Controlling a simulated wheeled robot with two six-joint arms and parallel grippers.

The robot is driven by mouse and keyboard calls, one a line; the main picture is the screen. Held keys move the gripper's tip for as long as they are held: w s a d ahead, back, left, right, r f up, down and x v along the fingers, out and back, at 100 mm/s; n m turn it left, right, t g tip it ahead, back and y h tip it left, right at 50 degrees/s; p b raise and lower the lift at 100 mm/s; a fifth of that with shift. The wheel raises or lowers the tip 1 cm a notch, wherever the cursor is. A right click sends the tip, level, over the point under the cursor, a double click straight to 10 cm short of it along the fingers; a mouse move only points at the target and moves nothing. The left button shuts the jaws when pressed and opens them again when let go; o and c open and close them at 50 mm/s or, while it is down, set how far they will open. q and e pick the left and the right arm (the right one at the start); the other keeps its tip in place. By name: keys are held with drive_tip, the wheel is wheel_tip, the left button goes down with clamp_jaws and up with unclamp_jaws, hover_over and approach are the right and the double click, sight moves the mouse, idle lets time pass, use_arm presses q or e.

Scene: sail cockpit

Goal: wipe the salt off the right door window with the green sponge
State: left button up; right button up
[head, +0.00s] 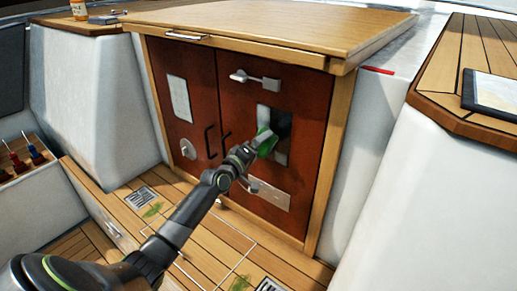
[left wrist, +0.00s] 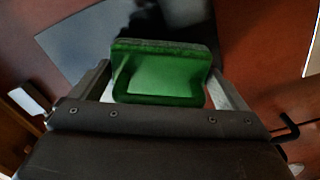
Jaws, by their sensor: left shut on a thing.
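The right door window (head: 283,122) is a small upright pane in the right red-brown door. My left gripper (head: 262,143) is at the window's lower left, shut on the green sponge (head: 268,149). In the left wrist view the sponge (left wrist: 160,75) sits between the fingers, its far edge over the grey pane (left wrist: 80,45). I cannot tell whether it touches the glass. Part of the pane is hidden behind sponge and gripper. My right gripper is not in view.
The left door (head: 190,68) has a pale, whitish window (head: 179,98). A latch (head: 255,78) is above the right window, dark handles (head: 210,141) to its left, and a metal plate (head: 268,192) below. A wooden top (head: 270,30) overhangs the doors. White seat sides flank them.

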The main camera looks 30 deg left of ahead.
use_arm(q)
drive_tip(key=shift+d+r+p, duration=0.1)
drive_tip(key=shift+r+p, duration=3.85)
drive_tip(key=shift+r, duration=0.45)
wheel_tip(320, 180, up, 4)
drive_tip(key=p, duration=0.3)
drive_tip(key=shift+f, duration=0.1)
drive_tip(key=shift+p, duration=0.3)
drive_tip(key=shift+s+a+f+p, duration=0.1)
drive_tip(key=shift+s+a+p, duration=0.35)
drive_tip(key=shift+s, duration=1)
drive_tip(key=shift+s+f+p, duration=0.1)
drive_tip(key=shift+s+p, duration=0.65)
drive_tip(key=shift+s, duration=0.7)
